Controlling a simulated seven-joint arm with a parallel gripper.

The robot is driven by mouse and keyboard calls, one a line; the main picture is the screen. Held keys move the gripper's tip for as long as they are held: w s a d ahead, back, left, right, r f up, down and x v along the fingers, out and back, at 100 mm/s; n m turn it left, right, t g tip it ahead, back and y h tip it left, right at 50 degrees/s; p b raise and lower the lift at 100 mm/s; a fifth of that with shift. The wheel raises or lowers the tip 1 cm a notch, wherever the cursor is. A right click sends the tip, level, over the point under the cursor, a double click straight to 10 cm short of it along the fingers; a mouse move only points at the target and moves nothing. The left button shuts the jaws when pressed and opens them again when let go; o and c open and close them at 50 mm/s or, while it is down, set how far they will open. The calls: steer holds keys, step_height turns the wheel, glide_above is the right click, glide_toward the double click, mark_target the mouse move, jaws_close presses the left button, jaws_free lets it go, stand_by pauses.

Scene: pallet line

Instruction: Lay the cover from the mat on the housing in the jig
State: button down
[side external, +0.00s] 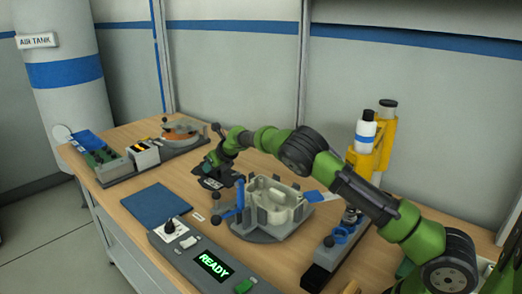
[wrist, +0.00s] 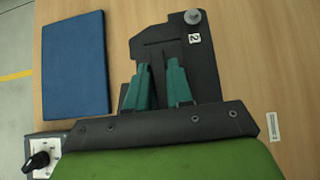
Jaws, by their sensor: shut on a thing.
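My gripper (wrist: 161,70) is shut, with its teal fingers over a dark plate (wrist: 207,75) in the wrist view. In the side view my gripper (side external: 217,165) is behind and left of the jig. The blue mat (side external: 158,205) is bare and also shows in the wrist view (wrist: 73,65). The pale housing (side external: 277,197) sits in the grey jig (side external: 262,236) with its top open.
A control box (side external: 185,258) with a lit READY display stands at the front. A station with an orange disc (side external: 180,126) is at the back left. A yellow holder with a bottle (side external: 366,130) and a dark rack (side external: 325,262) stand to the right.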

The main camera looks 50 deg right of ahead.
step_height(320, 180, up, 14)
steer(key=a, duration=0.1)
step_height(320, 180, up, 4)
glide_above(217, 170)
steer(key=s+d+r, duration=0.1)
steer(key=s, duration=0.3)
steer(key=s+d+f, duration=0.2)
steer(key=s+f, duration=0.2)
steer(key=s, duration=0.3)
steer(key=s+d+f, duration=0.2)
steer(key=s+f, duration=0.2)
steer(key=s, duration=0.4)
steer(key=shift+w+a+f, duration=0.1)
steer(key=shift+f, duration=2.4)
steer(key=shift+w+a+f, duration=0.1)
steer(key=shift+f, duration=2.4)
steer(key=shift+f, duration=0.2)
steer(key=c, duration=1)
jaws_free()
